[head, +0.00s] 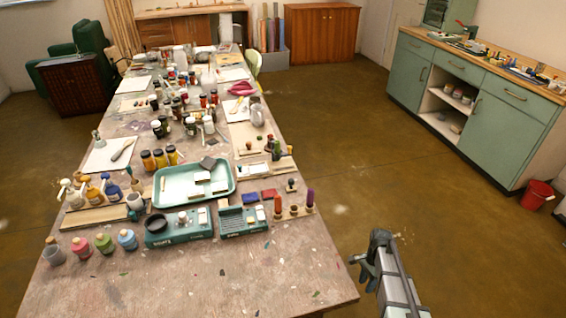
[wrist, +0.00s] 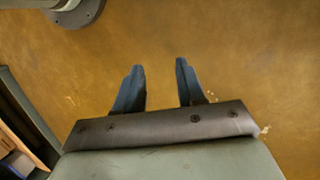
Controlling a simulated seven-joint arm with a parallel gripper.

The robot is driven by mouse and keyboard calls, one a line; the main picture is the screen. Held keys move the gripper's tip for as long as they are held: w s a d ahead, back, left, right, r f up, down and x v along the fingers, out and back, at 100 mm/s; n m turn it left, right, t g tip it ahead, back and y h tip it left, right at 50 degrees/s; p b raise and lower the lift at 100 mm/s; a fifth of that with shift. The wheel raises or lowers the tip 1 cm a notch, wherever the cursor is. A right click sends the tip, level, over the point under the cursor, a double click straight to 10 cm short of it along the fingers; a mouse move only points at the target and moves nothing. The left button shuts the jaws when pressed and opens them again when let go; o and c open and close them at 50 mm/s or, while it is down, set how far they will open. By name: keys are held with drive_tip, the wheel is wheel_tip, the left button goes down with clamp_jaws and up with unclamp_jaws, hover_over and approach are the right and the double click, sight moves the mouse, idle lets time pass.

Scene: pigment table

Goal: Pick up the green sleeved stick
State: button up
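A small upright green piece (head: 276,147) stands on the right side of the table, by a pale wooden rack; it may be the green sleeved stick, but it is too small to be sure. Nearer the front right corner stand an orange stick (head: 278,204) and a purple stick (head: 310,198) in a small wooden holder. My gripper (head: 366,262) is off the table's right edge, to the right of and nearer than these sticks. In the wrist view my gripper (wrist: 160,68) is open, with nothing between its fingers and only floor beyond.
The long table (head: 240,280) holds a teal tray (head: 163,193), two teal scales, and many jars and bottles. Its front right corner is bare. A green cabinet (head: 510,130) and a red bucket (head: 537,195) stand at the right. Open floor lies between table and cabinet.

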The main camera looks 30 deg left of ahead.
drive_tip(key=w+a+r+m+t, duration=0.1)
drive_tip(key=w+a+r+m, duration=0.2)
drive_tip(key=w+a+r, duration=0.8)
drive_tip(key=m+t+y, duration=0.2)
drive_tip(key=m, duration=0.5)
approach(278, 141)
drive_tip(key=f, duration=0.2)
drive_tip(key=a+f, duration=0.1)
drive_tip(key=f, duration=0.2)
drive_tip(key=shift+s+a+f, duration=0.25)
drive_tip(key=shift+s+f, duration=0.05)
drive_tip(key=shift+f, duration=0.1)
drive_tip(key=shift+w+a+f, duration=0.1)
drive_tip(key=shift+w+f, duration=0.05)
drive_tip(key=shift+f, duration=2.55)
drive_tip(key=shift+c, duration=0.3)
clamp_jaws()
